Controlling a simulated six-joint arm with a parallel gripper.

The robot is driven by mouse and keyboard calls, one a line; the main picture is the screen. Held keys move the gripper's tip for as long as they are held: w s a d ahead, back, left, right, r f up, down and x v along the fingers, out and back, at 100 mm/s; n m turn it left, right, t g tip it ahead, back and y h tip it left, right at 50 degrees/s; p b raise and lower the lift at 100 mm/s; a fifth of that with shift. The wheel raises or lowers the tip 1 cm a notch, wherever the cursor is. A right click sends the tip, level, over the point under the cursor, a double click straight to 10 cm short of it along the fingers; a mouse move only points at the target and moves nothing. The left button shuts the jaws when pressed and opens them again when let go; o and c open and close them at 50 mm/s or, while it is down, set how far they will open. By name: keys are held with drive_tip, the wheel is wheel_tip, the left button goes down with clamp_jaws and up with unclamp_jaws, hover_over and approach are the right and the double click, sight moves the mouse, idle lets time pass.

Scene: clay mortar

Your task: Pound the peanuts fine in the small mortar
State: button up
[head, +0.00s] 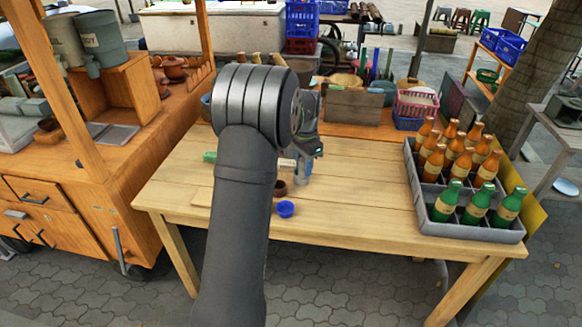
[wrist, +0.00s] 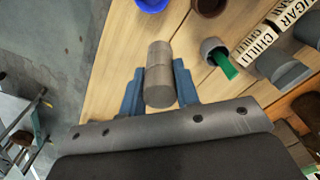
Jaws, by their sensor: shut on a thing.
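My gripper (wrist: 159,90) is shut on a brown wooden cylinder, which looks like the pestle (wrist: 159,62), its near end facing the wrist camera. In the head view my gripper (head: 302,170) hangs over the left half of the table, partly behind my arm. A small dark brown clay bowl, which looks like the mortar (head: 280,188), stands on the table just below and left of the gripper. It also shows, cut off, at the top of the wrist view (wrist: 210,7). I cannot make out any peanuts or the inside of the mortar.
A blue bowl (head: 286,209) stands beside the mortar near the table's front edge. Jars labelled chili (wrist: 258,55) and sugar (wrist: 288,12) and a grey cup (wrist: 214,50) are right of the pestle. A bottle crate (head: 470,222) fills the table's right end; the middle is clear.

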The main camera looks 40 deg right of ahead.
drive_tip(key=shift+s+d+r, duration=0.1)
drive_tip(key=shift+s+r, duration=0.2)
drive_tip(key=shift+s, duration=0.05)
drive_tip(key=shift+w+r, duration=0.1)
drive_tip(key=shift+w, duration=0.25)
drive_tip(key=w+a+h, duration=0.1)
drive_tip(key=w+a, duration=0.4)
drive_tip(key=w, duration=0.4)
drive_tip(key=w+a, duration=0.4)
drive_tip(key=w, duration=0.5)
drive_tip(key=shift+a+f, duration=0.15)
drive_tip(key=shift+f, duration=3.5)
drive_tip(key=shift+s+f, duration=0.1)
drive_tip(key=shift+f, duration=0.25)
drive_tip(key=shift+f, duration=0.8)
drive_tip(key=shift+r, duration=0.85)
